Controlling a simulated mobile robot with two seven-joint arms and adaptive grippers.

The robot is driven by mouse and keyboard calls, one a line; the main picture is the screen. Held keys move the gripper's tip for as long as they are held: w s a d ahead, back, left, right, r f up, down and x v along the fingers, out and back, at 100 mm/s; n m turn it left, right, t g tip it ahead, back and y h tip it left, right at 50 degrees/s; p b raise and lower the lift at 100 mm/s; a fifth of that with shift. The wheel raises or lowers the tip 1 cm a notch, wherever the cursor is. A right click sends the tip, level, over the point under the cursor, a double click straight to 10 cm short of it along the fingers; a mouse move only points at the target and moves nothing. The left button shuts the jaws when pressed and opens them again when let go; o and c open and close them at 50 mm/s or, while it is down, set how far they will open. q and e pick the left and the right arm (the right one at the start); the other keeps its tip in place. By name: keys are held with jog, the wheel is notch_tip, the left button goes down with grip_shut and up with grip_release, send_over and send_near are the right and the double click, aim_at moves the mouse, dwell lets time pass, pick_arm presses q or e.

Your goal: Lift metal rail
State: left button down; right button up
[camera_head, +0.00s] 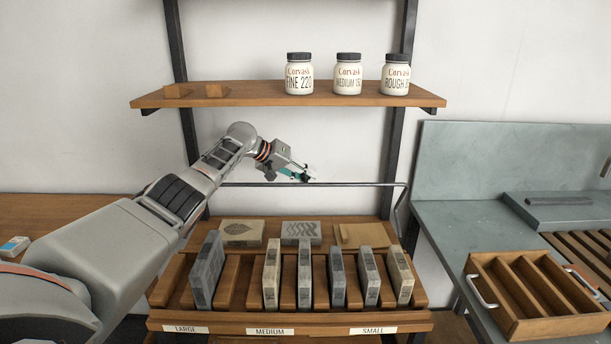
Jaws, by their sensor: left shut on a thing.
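The metal rail (362,184) is a thin grey bar running level across the front of the shelf unit, above the rack of stones. Its right end meets an arm (402,212) that bends downward. Its left part passes behind my left arm. My left gripper (308,176) is at about the middle of the rail, with its fingers shut on it. My right gripper is not in view.
Below the rail, a slotted wooden rack (290,316) holds several upright stone slabs. Above, a wooden shelf (255,97) carries three jars (348,74) and two small wooden blocks. At right are a grey-green bench (440,222) and a wooden tray (542,326).

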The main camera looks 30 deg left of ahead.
pick_arm(q)
jog(key=shift+d, duration=0.1)
jog(key=c, duration=1.8)
grip_release()
jog(key=shift+s, duration=0.1)
jog(key=shift+v, duration=3.7)
